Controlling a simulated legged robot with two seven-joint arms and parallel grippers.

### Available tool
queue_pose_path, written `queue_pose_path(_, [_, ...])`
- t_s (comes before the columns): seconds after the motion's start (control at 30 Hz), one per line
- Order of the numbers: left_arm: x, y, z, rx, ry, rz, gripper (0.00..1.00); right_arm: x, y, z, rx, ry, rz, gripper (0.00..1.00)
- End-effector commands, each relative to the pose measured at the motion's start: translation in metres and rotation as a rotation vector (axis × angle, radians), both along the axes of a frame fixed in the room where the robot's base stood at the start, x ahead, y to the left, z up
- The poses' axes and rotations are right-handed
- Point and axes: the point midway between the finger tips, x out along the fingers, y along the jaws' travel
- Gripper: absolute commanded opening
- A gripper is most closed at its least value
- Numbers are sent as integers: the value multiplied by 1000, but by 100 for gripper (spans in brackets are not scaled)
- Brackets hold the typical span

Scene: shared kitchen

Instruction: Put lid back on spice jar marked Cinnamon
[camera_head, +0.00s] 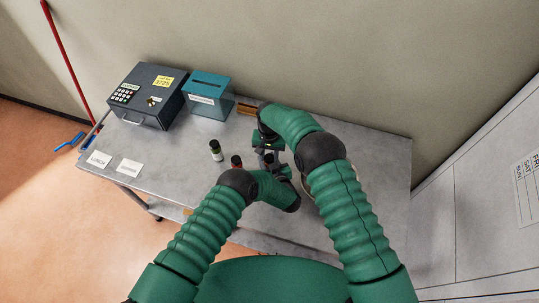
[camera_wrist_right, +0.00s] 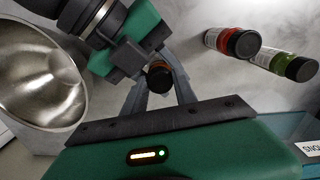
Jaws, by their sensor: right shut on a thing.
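In the right wrist view, my right gripper (camera_wrist_right: 160,85) is shut on a round black lid (camera_wrist_right: 159,80). A brown-orange band shows at its far edge, likely a jar, but no label is readable. I cannot tell whether the lid is seated on it. My left gripper (camera_wrist_right: 128,58) is close beside it; its fingertips are not clear. In the head view, my right gripper (camera_head: 268,147) is above the table, with the left arm's end just in front, largely hiding the held thing.
A green jar (camera_head: 216,151) and a red jar (camera_head: 236,161), both black-lidded, stand left of my grippers on the grey table (camera_head: 370,165). A metal bowl (camera_wrist_right: 35,75) is close by. A cash box (camera_head: 148,97) and a teal box (camera_head: 207,94) stand behind.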

Motion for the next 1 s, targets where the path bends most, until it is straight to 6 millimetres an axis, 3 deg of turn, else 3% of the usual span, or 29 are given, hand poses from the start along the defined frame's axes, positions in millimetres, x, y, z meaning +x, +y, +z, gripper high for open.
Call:
queue_pose_path(0.03, [-2, -1, -1, 1, 2, -2, 0, 4, 0, 1, 2, -12, 1, 0])
queue_pose_path(0.07, [-2, -1, -1, 1, 2, -2, 0, 4, -1, 1, 2, -12, 1, 36])
queue_pose_path(0.23, [-2, -1, -1, 1, 2, -2, 0, 3, -1, 1, 2, -9, 3, 58])
queue_pose_path(0.63, [-1, 0, -1, 0, 2, 0, 0, 3, 0, 8, 1, -7, 5, 59])
queue_pose_path(0.77, [-1, 0, -1, 0, 2, 0, 0, 3, 0, 31, 2, -8, 5, 59])
queue_pose_path(1.0, [-1, 0, -1, 0, 2, 0, 0, 3, 0, 87, 2, -7, 4, 59])
